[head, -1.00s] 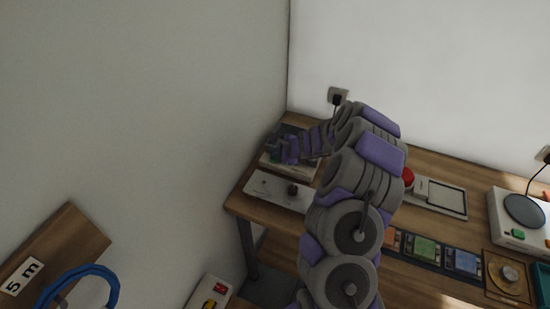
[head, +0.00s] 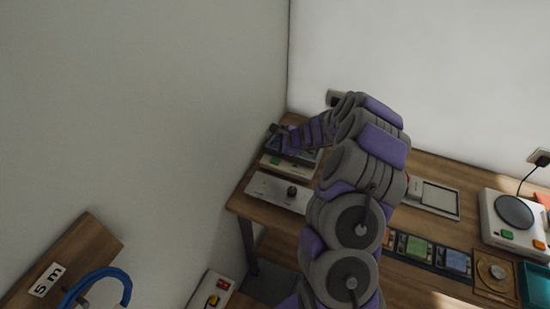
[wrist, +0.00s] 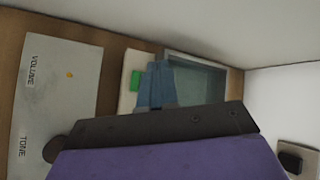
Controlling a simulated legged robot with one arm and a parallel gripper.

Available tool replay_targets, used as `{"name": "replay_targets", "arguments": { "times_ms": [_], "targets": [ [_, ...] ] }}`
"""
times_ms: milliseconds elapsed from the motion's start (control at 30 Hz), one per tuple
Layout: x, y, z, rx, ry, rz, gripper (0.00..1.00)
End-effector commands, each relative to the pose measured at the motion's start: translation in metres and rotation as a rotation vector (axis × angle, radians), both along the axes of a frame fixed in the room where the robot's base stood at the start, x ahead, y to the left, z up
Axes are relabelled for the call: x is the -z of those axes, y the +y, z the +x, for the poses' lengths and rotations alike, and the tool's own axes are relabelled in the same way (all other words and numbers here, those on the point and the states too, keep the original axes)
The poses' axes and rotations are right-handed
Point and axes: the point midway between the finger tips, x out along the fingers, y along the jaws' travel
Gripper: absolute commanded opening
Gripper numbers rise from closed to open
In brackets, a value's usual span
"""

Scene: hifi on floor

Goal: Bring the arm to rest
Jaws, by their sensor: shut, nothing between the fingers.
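My arm reaches over the wooden table to its back left corner, in the head view. My gripper (head: 276,129) is above a pale device with a green button (head: 274,160) and a dark tray-like top, partly hidden by the gripper. In the wrist view the closed fingers (wrist: 155,84) show over the same device (wrist: 131,76), beside its green button. The fingers hold nothing. I cannot tell how high they are above it.
A grey panel (head: 268,190) marked VOLUME and TONE, with a dark knob, lies in front of the device. A wall is close on the left, and a wall socket (head: 333,98) is behind my arm. Colored cards (head: 417,249) and a hotplate-like unit (head: 512,222) stand to the right.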

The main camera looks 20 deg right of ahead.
Motion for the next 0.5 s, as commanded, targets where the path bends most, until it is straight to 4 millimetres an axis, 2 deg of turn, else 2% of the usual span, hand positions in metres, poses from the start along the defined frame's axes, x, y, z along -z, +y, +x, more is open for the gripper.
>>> {"name": "replay_targets", "arguments": {
  "times_ms": [367, 500],
  "targets": [
    [0.001, 0.001, 0.0, -0.002, -0.001, -0.001, 0.0],
    [-0.015, 0.017, -0.001, -0.06, -0.02, -0.009, 0.0]
  ]
}}
